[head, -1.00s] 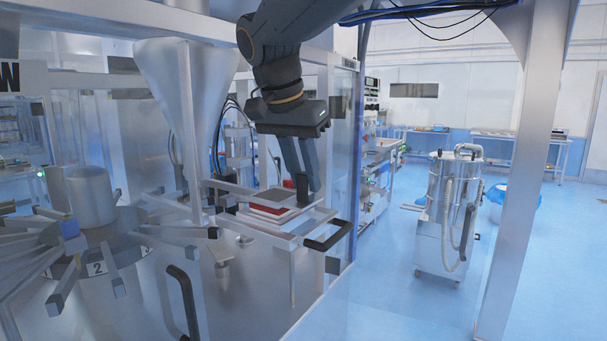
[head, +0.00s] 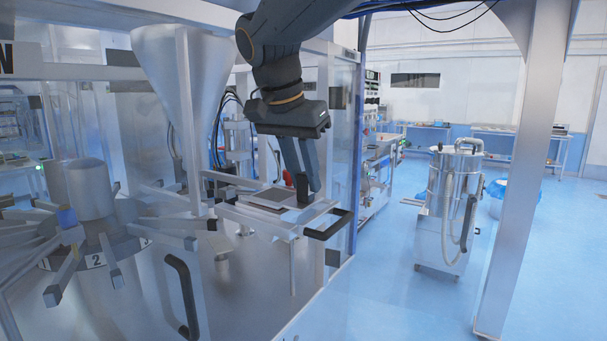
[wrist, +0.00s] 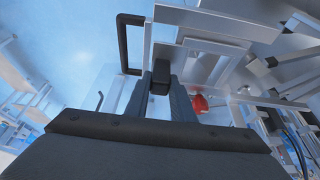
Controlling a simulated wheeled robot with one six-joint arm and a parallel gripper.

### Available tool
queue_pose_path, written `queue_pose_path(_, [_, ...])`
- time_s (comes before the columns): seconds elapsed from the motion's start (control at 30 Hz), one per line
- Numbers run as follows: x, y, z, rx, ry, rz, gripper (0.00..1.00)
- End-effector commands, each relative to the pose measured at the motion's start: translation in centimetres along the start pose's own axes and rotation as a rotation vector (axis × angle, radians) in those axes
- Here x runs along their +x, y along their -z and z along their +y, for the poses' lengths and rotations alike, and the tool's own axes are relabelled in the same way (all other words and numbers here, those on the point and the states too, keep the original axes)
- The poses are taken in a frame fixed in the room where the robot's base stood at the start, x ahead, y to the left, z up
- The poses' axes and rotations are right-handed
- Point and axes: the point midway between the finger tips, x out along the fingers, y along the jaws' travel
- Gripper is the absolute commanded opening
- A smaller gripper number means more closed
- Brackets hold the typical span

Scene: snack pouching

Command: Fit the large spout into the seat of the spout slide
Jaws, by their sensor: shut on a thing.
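My gripper (head: 301,184) reaches down over the right front part of the machine in the head view. In the wrist view my gripper (wrist: 160,77) is shut on a small black block (wrist: 159,84). The block shows as a dark piece at the fingertips in the head view, beside a flat grey plate (head: 266,199) in a pale frame. I cannot tell whether the block is a knob of the slide or a separate part. I cannot make out the large spout or the seat for certain. A red rounded thing (wrist: 198,103) lies right of the fingers in the wrist view; its identity is unclear.
A black bar handle (head: 328,226) juts out at the machine's front right corner. A vertical post (head: 528,150) and a steel vacuum unit (head: 447,205) stand at right, with open blue floor between.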

Motion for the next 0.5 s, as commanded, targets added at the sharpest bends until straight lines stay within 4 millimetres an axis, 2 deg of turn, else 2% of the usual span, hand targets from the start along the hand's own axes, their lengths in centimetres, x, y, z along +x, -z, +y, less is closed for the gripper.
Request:
queue_pose_path(0.23, [0.5,-0.19,-0.03,0.0,0.001,0.001,0.0])
queue_pose_path(0.27, [0.44,-0.17,-0.03,0.0,0.002,0.001,0.27])
queue_pose_path(0.3, [0.42,-0.17,-0.02,0.0,0.002,0.001,0.34])
queue_pose_path(0.37, [0.42,-0.17,-0.02,0.0,0.001,0.001,0.44])
queue_pose_path(0.5, [0.43,-0.17,-0.02,0.0,0.001,0.001,0.44])
